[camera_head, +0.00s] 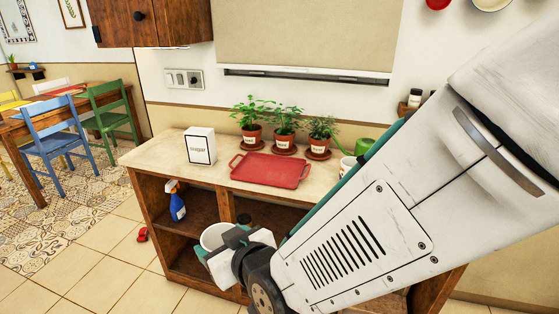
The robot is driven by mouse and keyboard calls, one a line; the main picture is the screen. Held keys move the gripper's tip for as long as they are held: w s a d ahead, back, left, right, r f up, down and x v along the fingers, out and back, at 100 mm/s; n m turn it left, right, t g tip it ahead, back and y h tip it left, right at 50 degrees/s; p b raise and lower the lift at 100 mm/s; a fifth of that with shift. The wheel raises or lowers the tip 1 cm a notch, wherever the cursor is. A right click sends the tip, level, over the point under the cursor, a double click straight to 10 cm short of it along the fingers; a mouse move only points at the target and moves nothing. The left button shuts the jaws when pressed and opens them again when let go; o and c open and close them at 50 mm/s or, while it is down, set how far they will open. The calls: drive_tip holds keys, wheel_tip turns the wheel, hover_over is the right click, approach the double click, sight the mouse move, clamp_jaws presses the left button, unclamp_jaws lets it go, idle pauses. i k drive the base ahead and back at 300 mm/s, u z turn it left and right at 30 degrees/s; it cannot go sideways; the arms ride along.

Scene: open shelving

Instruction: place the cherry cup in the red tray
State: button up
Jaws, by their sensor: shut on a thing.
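The red tray (270,170) lies flat and empty on the counter top, with a handle at each end. My gripper (221,249) is low in front of the open shelving, below the counter top and to the lower left of the tray. It is shut on a white cup (213,235), whose rim faces up. No cherry picture shows on the cup from this side. Part of the cup is hidden by the gripper. A second white cup (346,167) stands on the counter to the right of the tray, partly hidden by my arm.
A white sugar box (200,146) stands left of the tray. Several potted plants (284,137) on saucers stand behind it. A green watering can (364,146) is at the right. A blue spray bottle (176,201) stands in the shelving. The counter's front edge (222,187) lies between cup and tray.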

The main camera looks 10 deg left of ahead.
sight(288, 173)
drive_tip(key=i, duration=1.05)
drive_tip(key=z, duration=0.05)
